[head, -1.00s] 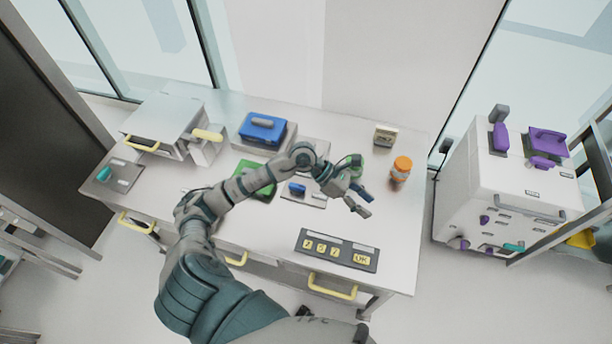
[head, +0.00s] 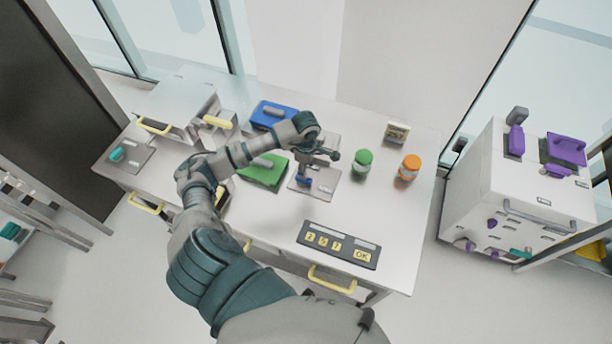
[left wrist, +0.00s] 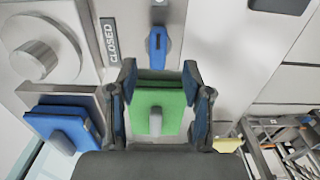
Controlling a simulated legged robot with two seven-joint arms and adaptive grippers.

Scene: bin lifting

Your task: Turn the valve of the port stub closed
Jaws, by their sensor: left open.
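The port stub's blue valve handle (head: 304,182) sits on a grey plate (head: 327,192) on the table. In the left wrist view the blue handle (left wrist: 157,45) stands upright in the picture, just beyond the fingertips, with a CLOSED label (left wrist: 110,42) to its left. A round metal stub (left wrist: 38,58) shows at upper left there. My left gripper (head: 322,163) is over the plate, close to the handle and partly covering the plate. In the wrist view its fingers (left wrist: 159,70) are apart, with the handle apart from them. My right gripper is out of view.
A green block (head: 265,171) and a blue block (head: 272,114) lie left of and behind the plate. A green jar (head: 363,158) and an orange jar (head: 409,168) stand to the right. A keypad (head: 338,245) is in front.

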